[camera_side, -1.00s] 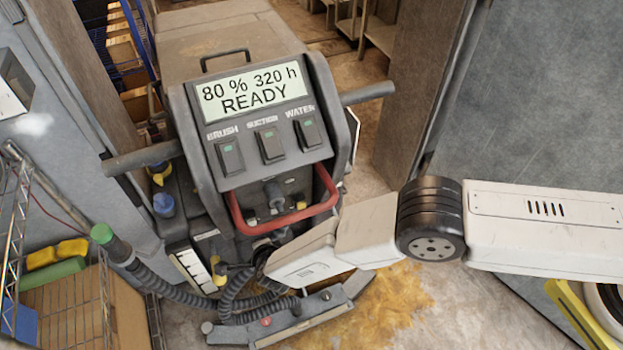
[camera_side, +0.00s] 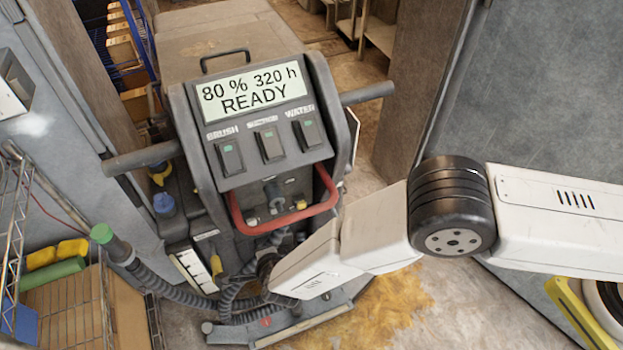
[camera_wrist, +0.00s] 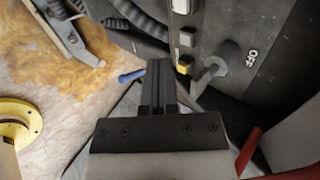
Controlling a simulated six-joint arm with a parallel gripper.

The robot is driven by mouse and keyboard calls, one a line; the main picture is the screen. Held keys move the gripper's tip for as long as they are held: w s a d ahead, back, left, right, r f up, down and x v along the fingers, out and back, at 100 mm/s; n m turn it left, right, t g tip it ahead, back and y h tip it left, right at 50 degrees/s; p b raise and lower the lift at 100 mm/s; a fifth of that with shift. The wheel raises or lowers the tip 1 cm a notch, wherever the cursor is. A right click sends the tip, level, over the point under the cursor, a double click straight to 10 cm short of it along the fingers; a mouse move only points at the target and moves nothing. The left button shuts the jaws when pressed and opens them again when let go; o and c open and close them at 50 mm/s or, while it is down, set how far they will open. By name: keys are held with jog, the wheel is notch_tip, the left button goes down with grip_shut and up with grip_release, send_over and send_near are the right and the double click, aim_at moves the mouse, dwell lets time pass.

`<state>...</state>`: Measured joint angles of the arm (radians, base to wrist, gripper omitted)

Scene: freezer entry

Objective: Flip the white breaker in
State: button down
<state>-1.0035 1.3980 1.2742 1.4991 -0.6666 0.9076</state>
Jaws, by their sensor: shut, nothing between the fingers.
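The wrist view shows a dark panel on the floor machine with a column of small buttons. I cannot tell whether the white ones stand out or lie flush. My gripper (camera_wrist: 158,66) is shut and empty, its black fingertips just left of the yellow button, with no clear contact. In the side view the fingers and buttons are hidden behind my pale wrist.
A grey lever (camera_wrist: 212,72) marked OFF is right of the buttons. A red bar (camera_side: 285,222) curves below the machine's display (camera_side: 255,85). Dark hoses (camera_side: 235,295) lie left of my wrist. A blue-tipped piece (camera_wrist: 131,76) is left of the fingers. Stained open floor (camera_side: 395,300) lies at the front.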

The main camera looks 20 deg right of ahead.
jog(key=shift+d, duration=0.1)
jog(key=s+d+r+n+g+y, duration=0.1)
jog(key=s+d+r+n+g, duration=0.15)
jog(key=d, duration=0.35)
jog(key=s+d+r+n+g, duration=0.1)
jog(key=s+d+n+g, duration=0.15)
jog(key=d, duration=0.45)
jog(key=w+d+r+n+g+y, duration=0.1)
jog(key=d+r+n, duration=0.6)
jog(key=d+r, duration=0.8)
jog(key=s+d+r+n+h, duration=0.1)
jog(key=s+d+r+n, duration=0.2)
jog(key=d, duration=0.4)
jog(key=s+d+r+n+h, duration=0.1)
jog(key=s+d+r+n, duration=0.2)
jog(key=d, duration=0.4)
jog(key=shift+s+r+g, duration=0.4)
jog(key=shift+s+r, duration=0.35)
jog(key=shift+s, duration=0.05)
jog(key=shift+a, duration=0.1)
